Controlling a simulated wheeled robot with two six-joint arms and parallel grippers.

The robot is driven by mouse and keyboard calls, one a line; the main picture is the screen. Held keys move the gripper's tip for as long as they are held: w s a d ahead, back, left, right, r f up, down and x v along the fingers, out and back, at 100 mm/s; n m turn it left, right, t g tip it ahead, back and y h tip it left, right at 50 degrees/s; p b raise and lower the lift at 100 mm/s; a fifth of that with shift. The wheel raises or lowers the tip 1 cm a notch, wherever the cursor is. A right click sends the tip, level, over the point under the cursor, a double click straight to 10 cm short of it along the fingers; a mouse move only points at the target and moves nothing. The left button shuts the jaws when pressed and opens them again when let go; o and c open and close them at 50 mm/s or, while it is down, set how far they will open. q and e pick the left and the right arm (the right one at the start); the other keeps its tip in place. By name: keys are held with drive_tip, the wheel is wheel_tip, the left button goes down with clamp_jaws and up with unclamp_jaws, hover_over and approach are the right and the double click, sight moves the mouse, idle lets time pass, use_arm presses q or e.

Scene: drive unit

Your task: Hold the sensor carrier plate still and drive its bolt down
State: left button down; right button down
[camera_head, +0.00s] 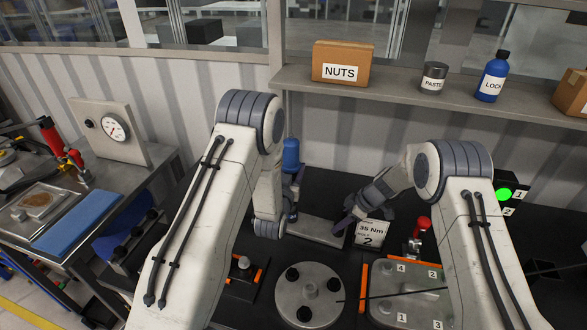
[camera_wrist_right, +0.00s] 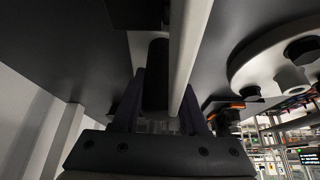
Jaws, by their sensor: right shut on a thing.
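A light grey plate (camera_head: 318,231), which looks like the sensor carrier plate, lies on the dark bench between my two grippers. My right gripper (camera_head: 350,214) is at the plate's right end and shut on its edge. In the right wrist view my right gripper's fingers (camera_wrist_right: 158,112) straddle a pale plate edge (camera_wrist_right: 183,55) and a dark cylinder (camera_wrist_right: 157,75). My left gripper (camera_head: 293,206) is at the plate's left end, beside an upright blue-topped tool (camera_head: 290,155). My left arm partly hides it, so its grip is unclear. I cannot make out the bolt.
A card reading 35 Nm (camera_head: 371,234) stands right of the plate. In front are a round plate with black knobs (camera_head: 309,310) and a numbered fixture (camera_head: 400,304). A red-topped tool (camera_head: 422,225) and a green light (camera_head: 504,194) are to the right. A shelf (camera_head: 400,95) runs behind.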

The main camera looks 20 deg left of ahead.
use_arm(q)
drive_tip(key=shift+r, duration=0.1)
drive_tip(key=shift+r, duration=2.25)
use_arm(e)
drive_tip(key=shift+c, duration=1.8)
unclamp_jaws()
